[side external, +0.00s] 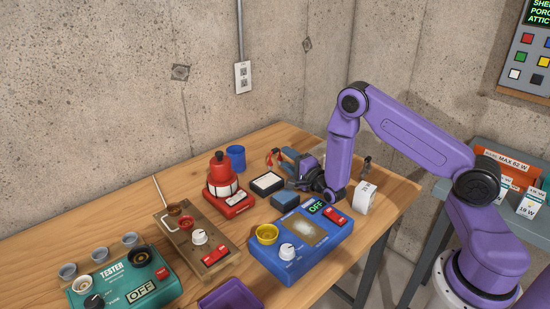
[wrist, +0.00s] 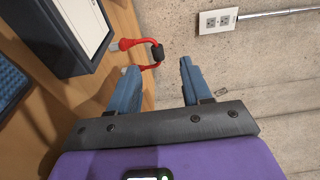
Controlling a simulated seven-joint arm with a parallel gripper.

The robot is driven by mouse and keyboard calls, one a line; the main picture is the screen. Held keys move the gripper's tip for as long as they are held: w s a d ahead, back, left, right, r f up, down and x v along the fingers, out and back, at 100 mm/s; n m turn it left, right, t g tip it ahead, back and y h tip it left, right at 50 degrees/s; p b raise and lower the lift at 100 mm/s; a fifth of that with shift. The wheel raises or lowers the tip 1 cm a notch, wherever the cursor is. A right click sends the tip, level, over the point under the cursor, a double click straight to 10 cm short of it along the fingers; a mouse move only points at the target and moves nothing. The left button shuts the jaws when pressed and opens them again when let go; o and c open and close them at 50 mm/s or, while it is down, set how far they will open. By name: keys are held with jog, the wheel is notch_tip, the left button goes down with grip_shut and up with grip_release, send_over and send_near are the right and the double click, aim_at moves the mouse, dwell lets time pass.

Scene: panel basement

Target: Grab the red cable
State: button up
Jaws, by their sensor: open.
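The red cable (wrist: 128,44) is a short curved loop with a black piece on it, near the table edge in the wrist view. It also shows in the side view (side external: 271,157), at the back of the table. My gripper (wrist: 160,68) is open, its two blue fingers apart with nothing held between them. The cable lies just beyond the fingertips, nearer the left finger in the wrist view. In the side view my gripper (side external: 284,161) is low over the back of the table, beside the cable; the arm hides part of that area.
A dark box with a white top (side external: 267,183) stands close to the cable. The concrete wall with an outlet (side external: 243,77) rises behind the table.

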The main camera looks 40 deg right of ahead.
aim_at(277, 152)
jog(key=shift+w+d+f, duration=0.1)
jog(key=shift+w+d, duration=0.05)
jog(key=shift+w, duration=1.1)
jog(key=shift+w+d+f, duration=0.1)
jog(key=shift+w+d, duration=0.05)
jog(key=shift+w, duration=1.1)
grip_shut()
